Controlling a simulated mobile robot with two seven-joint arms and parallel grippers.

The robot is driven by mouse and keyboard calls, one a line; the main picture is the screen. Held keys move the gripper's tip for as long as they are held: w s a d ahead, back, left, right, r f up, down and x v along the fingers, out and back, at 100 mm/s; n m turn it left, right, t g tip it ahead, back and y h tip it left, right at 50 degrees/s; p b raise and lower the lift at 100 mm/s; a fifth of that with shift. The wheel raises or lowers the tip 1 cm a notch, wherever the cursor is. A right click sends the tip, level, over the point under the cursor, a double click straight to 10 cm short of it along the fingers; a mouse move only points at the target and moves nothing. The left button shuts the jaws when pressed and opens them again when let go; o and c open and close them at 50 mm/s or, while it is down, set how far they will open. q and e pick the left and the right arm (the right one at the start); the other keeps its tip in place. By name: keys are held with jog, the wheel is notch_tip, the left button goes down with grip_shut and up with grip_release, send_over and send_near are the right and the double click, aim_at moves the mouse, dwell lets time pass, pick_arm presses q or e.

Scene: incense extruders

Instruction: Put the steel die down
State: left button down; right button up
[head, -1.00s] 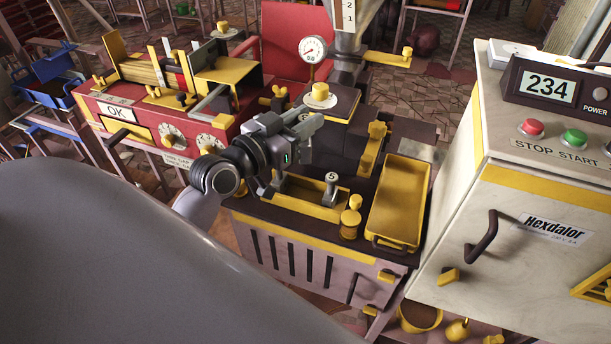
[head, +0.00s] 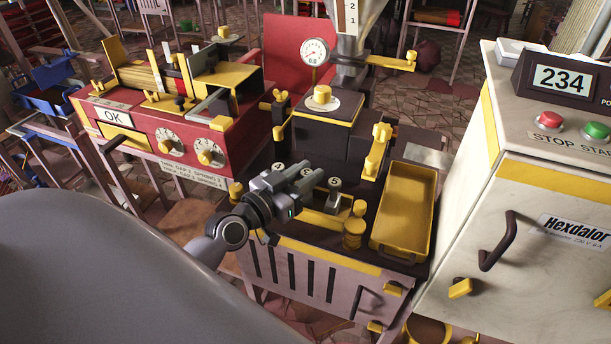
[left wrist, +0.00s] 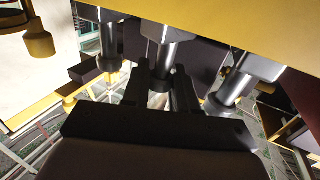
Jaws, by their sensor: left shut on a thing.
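My left gripper (head: 308,184) is over the yellow die rack (head: 318,221) on the front of the dark-topped extruder bench. In the left wrist view its two dark fingers (left wrist: 161,88) are shut on a steel die (left wrist: 160,54), a grey shaft with a wider head. In the head view the held die (head: 306,173) shows partly behind the fingers. One steel die (head: 334,188) stands to its right and another (head: 278,172) to its left. Both also show beside the fingers in the left wrist view. Whether the held die's foot touches the rack is hidden. My right gripper is not in view.
A yellow tray (head: 402,255) and a stacked brass knob piece (head: 354,229) are right of the rack. The extruder with a gauge (head: 314,51) rises behind. A red machine (head: 195,150) is at left, a white Hexdalor cabinet (head: 530,190) at right.

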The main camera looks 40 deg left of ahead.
pick_arm(q)
jog(key=c, duration=0.9)
grip_release()
jog(key=shift+s, duration=0.1)
jog(key=shift+s, duration=0.3)
jog(key=shift+s+a+b, duration=0.7)
jog(key=shift+s+a, duration=0.15)
jog(key=shift+s, duration=4.65)
jog(key=s+d+f+g, duration=0.2)
jog(key=d+f, duration=0.2)
jog(key=f, duration=0.2)
jog(key=s+d+f+g, duration=0.2)
jog(key=d+f+g, duration=0.1)
jog(key=f, duration=0.4)
jog(key=s+d+f+g, duration=0.1)
jog(key=d+f+g, duration=0.1)
jog(key=d+f, duration=0.3)
jog(key=shift+s+d+f+g, duration=0.15)
jog(key=shift+s+f+g, duration=0.2)
jog(key=shift+f, duration=0.35)
